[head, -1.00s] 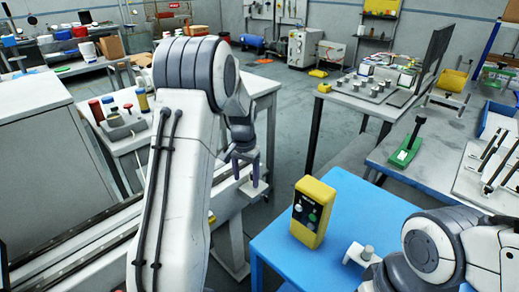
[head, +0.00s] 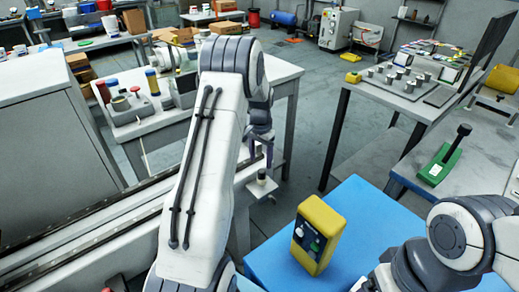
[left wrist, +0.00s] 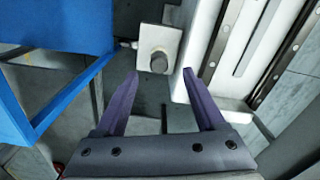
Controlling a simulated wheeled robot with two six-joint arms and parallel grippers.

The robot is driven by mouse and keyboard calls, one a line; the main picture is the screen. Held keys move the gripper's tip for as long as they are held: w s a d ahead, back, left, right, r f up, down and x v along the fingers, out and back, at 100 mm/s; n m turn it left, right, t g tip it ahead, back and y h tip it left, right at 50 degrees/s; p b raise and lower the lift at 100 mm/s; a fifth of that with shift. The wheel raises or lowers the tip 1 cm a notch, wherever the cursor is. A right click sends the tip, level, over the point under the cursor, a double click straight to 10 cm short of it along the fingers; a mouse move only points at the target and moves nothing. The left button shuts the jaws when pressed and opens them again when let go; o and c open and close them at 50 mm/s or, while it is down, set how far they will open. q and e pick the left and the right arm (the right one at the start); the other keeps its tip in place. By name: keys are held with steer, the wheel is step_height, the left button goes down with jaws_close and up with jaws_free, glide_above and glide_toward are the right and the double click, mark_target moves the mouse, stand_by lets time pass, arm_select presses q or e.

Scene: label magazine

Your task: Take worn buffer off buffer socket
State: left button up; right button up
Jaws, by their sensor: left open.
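The worn buffer looks to be the small round grey stub (left wrist: 158,62) on a pale square plate, the buffer socket (left wrist: 171,40), at the top middle of the left wrist view. In the head view the buffer (head: 262,174) is a small dark-topped stub on a pale ledge, just below my left gripper (head: 262,150). My left gripper is open and empty; in the left wrist view its two purple fingers (left wrist: 160,72) point toward the stub, one to each side, without visible contact. My right gripper is not in view; only part of my right arm shows at lower right.
A yellow control box (head: 318,235) stands on a blue table (head: 365,215) right of the socket. A pale rail (head: 90,235) runs along the left. A green-based tool (head: 440,165) lies on the grey bench at right. Grey floor is free behind my left gripper.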

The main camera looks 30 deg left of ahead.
mark_target(261, 171)
arm_select(q)
step_height(261, 171, down, 7)
steer(key=shift+d+r, duration=0.1)
steer(key=shift+r, duration=0.1)
jaws_close()
steer(key=shift+r+p, duration=2.35)
steer(key=shift+r, duration=0.55)
